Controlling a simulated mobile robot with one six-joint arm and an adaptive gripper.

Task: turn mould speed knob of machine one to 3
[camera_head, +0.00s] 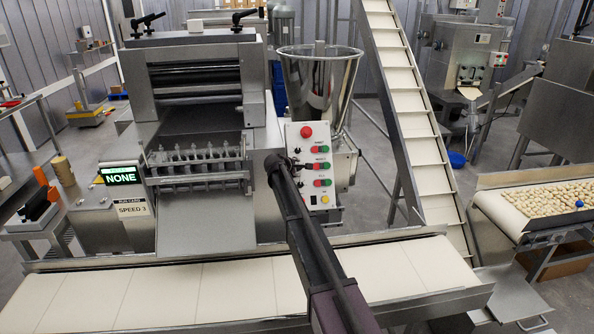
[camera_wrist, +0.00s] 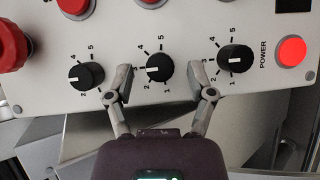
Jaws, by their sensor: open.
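In the wrist view three black knobs with number scales line a pale control panel (camera_wrist: 110,20). The middle knob (camera_wrist: 159,67) stands between the spread fingers of my open gripper (camera_wrist: 161,76), with a gap on each side. The left knob (camera_wrist: 86,76) and right knob (camera_wrist: 234,59) also have marks pointing left. In the head view my gripper (camera_head: 272,162) is at the left edge of the panel (camera_head: 310,133), and my arm hides part of it. The knob labels are unreadable.
A red power light (camera_wrist: 291,51) is right of the knobs, and a red stop button (camera_wrist: 11,46) is at far left. Red buttons sit just above the knobs. A green display (camera_head: 121,175) reads NONE; a card (camera_head: 132,208) reads SPEED 3. A conveyor (camera_head: 200,293) runs in front.

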